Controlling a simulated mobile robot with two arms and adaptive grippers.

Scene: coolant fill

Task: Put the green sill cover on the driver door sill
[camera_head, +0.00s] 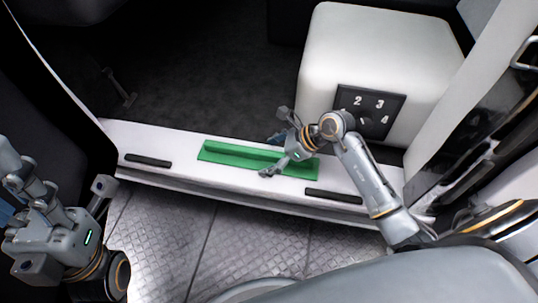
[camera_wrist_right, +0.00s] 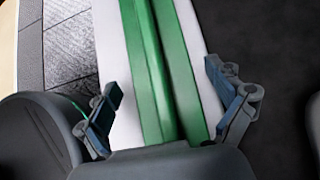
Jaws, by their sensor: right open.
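The green sill cover (camera_head: 232,154) lies lengthwise on the white driver door sill (camera_head: 180,143), between two black strips. My right gripper (camera_head: 277,143) is over the right end of the cover, with its fingers spread to either side. In the right wrist view the green cover (camera_wrist_right: 163,65) runs between the two open fingers (camera_wrist_right: 163,100), which stand apart from it. Whether the cover lies fully flat on the sill cannot be told. My left arm (camera_head: 60,235) is at the lower left, away from the sill; its fingertips are not clearly seen.
A white seat box (camera_head: 375,45) with a black numbered panel (camera_head: 370,110) stands behind the sill on the right. The dark cabin floor (camera_head: 200,65) beyond is mostly clear. Grey tread-plate flooring (camera_head: 170,235) lies in front. A door pillar (camera_head: 455,110) rises at the right.

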